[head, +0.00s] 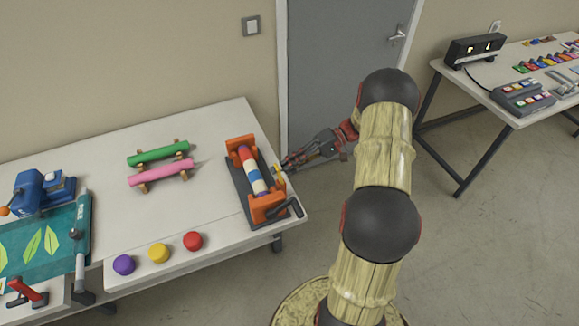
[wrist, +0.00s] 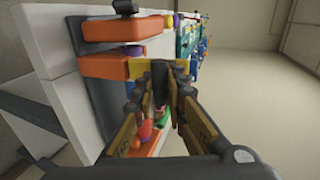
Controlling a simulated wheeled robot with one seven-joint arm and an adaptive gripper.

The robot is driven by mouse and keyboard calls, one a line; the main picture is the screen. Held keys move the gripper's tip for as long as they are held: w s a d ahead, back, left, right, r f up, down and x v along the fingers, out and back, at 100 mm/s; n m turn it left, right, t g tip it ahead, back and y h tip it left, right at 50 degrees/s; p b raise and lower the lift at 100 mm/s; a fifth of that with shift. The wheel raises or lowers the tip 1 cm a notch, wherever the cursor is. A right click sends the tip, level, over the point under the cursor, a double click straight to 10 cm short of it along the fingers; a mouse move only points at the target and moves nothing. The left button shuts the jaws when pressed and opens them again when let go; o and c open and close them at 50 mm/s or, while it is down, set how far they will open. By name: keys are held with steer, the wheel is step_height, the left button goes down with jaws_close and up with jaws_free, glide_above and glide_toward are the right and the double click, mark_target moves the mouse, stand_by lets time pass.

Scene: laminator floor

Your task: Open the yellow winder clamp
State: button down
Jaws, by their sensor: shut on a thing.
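The winder (head: 254,182) stands at the right end of the white table, with orange end blocks, a dark base and a striped roll between them. Its yellow clamp (head: 279,171) is a small piece on the winder's right side, partly hidden by my gripper. In the wrist view the yellow clamp (wrist: 158,67) lies straight ahead, across the fingertips. My gripper (head: 287,164) reaches in from the right, its fingertips at the clamp. The fingers (wrist: 160,82) are closed around a dark, upright part of the clamp, its handle as far as I can see.
A black crank (head: 285,211) sticks out at the winder's front right. Green (head: 158,153) and pink (head: 160,174) rolls lie left of the winder. Purple, yellow and red buttons (head: 192,240) line the front edge. A grey door (head: 340,60) stands behind; floor right of the table is clear.

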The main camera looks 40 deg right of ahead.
stand_by(0.4)
steer(key=c, duration=1.9)
jaws_free()
steer(key=shift+o, duration=0.4)
steer(key=v, duration=1.2)
steer(key=shift+d+f, duration=0.1)
steer(key=shift+f, duration=0.05)
